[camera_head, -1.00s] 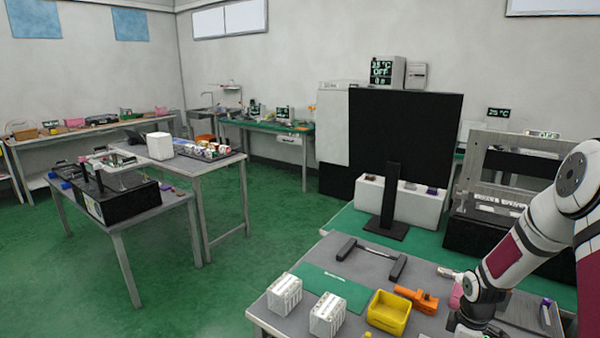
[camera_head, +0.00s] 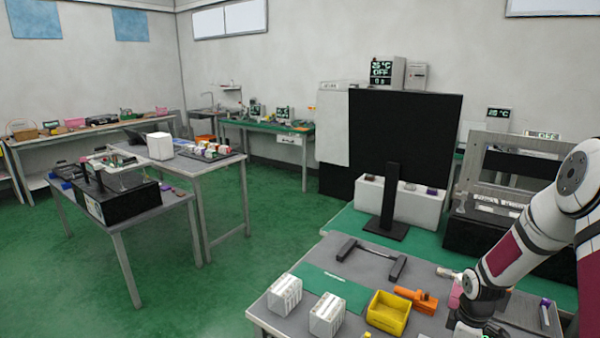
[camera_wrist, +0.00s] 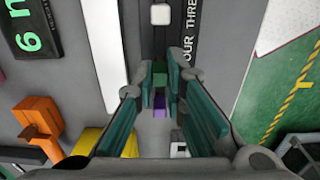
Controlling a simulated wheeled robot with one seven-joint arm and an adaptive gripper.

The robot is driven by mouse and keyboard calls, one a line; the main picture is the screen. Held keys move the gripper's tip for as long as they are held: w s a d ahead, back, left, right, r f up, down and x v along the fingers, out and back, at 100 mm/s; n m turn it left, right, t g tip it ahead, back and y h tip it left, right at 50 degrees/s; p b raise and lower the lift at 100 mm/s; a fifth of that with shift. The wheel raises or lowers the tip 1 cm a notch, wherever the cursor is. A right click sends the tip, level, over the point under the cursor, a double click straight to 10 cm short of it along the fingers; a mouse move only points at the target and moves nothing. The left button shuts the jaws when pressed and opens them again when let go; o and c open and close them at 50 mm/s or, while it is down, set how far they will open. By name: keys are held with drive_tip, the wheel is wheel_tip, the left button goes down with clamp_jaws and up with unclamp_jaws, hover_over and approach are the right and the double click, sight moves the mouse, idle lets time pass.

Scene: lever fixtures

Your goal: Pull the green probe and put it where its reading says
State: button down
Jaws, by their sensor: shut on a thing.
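My gripper (camera_wrist: 160,72) shows in the wrist view, its two teal-padded fingers close together around a small green piece, which looks like the green probe (camera_wrist: 159,67). Most of the probe is hidden between the fingers, and I cannot tell how deep it sits. A purple piece (camera_wrist: 160,107) shows behind it, between the pads. A white square cap (camera_wrist: 160,14) lies ahead on a dark strip, beside white lettering that reads in part "OUR THRE". A dark display (camera_wrist: 30,38) with green characters, "6 m", is at upper left. In the head view my gripper is mostly cut off at the bottom edge.
A yellow bin (camera_head: 388,313) and an orange fixture (camera_head: 415,299) stand on the near bench, left of my arm. Two white boxes (camera_head: 326,315) are further left. A black handle-like bar (camera_head: 372,259) lies behind. A tall black panel (camera_head: 405,145) stands beyond the bench.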

drive_tip(key=shift+r, duration=0.1)
drive_tip(key=shift+r+p, duration=0.85)
drive_tip(key=shift+r, duration=1.15)
drive_tip(key=shift+r+p, duration=0.4)
drive_tip(key=shift+r, duration=0.65)
